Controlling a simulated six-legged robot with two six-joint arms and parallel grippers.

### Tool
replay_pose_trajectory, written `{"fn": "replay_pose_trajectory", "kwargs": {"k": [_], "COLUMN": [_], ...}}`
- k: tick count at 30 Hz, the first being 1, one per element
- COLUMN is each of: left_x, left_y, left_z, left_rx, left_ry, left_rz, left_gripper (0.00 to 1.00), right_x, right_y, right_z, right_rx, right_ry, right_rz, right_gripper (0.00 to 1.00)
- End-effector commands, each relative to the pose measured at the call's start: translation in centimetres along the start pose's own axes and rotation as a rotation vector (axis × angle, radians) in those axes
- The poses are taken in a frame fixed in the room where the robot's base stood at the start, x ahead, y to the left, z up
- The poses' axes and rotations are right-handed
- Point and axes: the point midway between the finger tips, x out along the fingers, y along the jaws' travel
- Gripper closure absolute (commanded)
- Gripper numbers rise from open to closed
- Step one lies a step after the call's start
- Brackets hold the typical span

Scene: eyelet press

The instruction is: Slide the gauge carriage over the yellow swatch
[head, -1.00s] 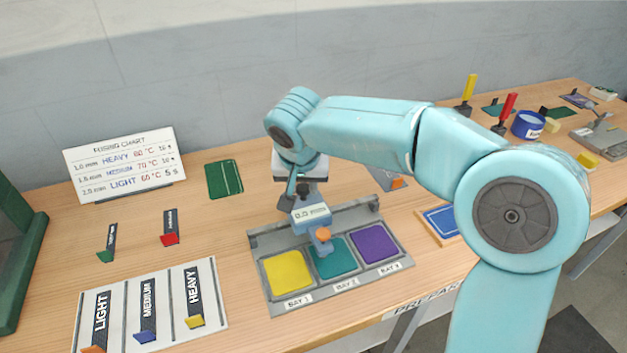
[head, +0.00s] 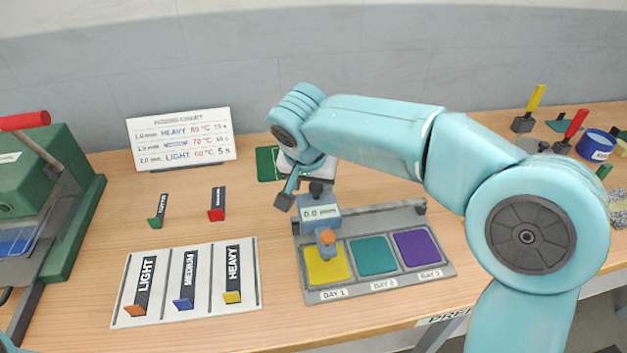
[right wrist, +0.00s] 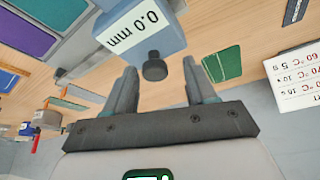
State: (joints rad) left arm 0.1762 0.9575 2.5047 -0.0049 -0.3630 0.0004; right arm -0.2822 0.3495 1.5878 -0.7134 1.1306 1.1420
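The gauge carriage (head: 320,212) is a blue-grey block with a 0.0 mm display and an orange knob low on its front. It stands on the grey rail at the Bay 1 end, with the orange knob over the back part of the yellow swatch (head: 325,270). My right gripper (head: 300,194) is behind the carriage. In the right wrist view, its fingers (right wrist: 159,68) are apart on either side of the carriage's dark rear knob (right wrist: 154,67), with gaps visible. My left gripper is out of view.
A teal swatch (head: 374,256) and a purple swatch (head: 416,247) lie to the right in the same fixture (head: 440,269). A board with Light, Medium and Heavy tags (head: 256,300) is at left. A green press (head: 75,215) stands at far left, a chart (head: 181,139) behind.

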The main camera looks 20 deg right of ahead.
Motion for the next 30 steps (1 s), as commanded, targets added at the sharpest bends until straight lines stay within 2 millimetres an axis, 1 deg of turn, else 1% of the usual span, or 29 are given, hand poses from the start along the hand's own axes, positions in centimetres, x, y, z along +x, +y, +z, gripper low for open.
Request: {"fn": "replay_pose_trajectory", "kwargs": {"k": [4, 8, 11, 15, 18, 21, 25, 30], "left_x": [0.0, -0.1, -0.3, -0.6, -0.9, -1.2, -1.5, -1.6], "left_y": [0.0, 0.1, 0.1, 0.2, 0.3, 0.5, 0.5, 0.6], "left_z": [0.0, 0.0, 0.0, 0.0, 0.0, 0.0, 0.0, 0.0], "left_rx": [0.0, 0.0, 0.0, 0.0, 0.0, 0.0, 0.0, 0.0], "left_ry": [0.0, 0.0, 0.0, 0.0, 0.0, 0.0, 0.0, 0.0], "left_rz": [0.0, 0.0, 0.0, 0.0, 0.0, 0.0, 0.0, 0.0], "left_gripper": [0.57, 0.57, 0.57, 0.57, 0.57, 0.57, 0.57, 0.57], "right_x": [-0.4, -2.4, -4.9, -8.8, -11.4, -13.5, -15.4, -16.3], "right_y": [0.0, 0.0, -0.1, -0.1, -0.1, -0.1, -0.1, -0.1], "right_z": [0.0, -0.1, -0.1, -0.1, -0.1, -0.1, 0.0, 0.0], "right_rx": [0.0, 0.001, -0.001, 0.0, 0.0, -0.001, -0.001, -0.001], "right_ry": [0.001, 0.003, 0.004, 0.003, 0.003, 0.002, 0.001, 0.0], "right_rz": [0.001, -0.002, -0.003, -0.005, -0.004, -0.003, -0.001, 0.0], "right_gripper": [0.45, 0.45, 0.45, 0.45, 0.45, 0.45, 0.45, 0.45]}}
